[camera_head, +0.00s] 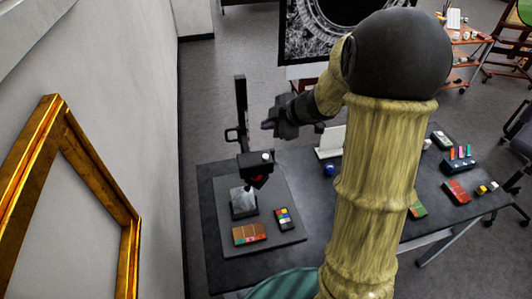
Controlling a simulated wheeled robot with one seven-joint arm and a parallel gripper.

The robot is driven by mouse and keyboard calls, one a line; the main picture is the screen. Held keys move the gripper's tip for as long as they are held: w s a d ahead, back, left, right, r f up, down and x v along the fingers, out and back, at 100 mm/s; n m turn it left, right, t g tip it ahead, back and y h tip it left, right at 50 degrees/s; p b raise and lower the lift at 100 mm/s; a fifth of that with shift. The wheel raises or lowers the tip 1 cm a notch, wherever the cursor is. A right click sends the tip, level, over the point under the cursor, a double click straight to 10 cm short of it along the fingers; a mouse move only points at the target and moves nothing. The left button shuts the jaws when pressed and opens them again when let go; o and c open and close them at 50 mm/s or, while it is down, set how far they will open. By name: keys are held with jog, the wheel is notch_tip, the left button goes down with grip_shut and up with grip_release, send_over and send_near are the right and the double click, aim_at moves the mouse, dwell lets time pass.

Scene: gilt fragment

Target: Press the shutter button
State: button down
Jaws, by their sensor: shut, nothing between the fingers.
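A dark camera (255,165) is mounted on a black upright stand column (241,105) and faces down over a dark baseboard (284,212). A small pale round spot (265,157) shows on the camera's top; I cannot tell for sure whether it is the shutter button. My gripper (268,124) is shut and empty. In the picture it is above the camera and just right of the column, apart from the camera. Its exact height above the camera is hard to judge.
A white card (331,142) and a blue jar (329,169) stand on the table right of the camera. A gilt frame (128,215) is at the left wall. My arm hides the table's middle.

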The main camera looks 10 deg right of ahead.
aim_at(268, 157)
jog(key=shift+s+r+n+g, duration=0.1)
jog(key=shift+s+n+g, duration=0.2)
jog(key=shift+s+n, duration=0.1)
jog(key=shift+w+f, duration=0.1)
jog(key=shift+f, duration=0.1)
notch_tip(268, 157, down, 4)
jog(key=b, duration=0.4)
jog(key=shift+w+r, duration=0.1)
jog(key=shift+r, duration=0.15)
notch_tip(268, 157, down, 3)
jog(key=b, duration=0.4)
jog(key=shift+r, duration=0.1)
jog(key=shift+f+b, duration=0.55)
jog(key=shift+f, duration=0.55)
jog(key=shift+s, duration=0.2)
jog(key=shift+w, duration=0.1)
jog(key=shift+f, duration=0.4)
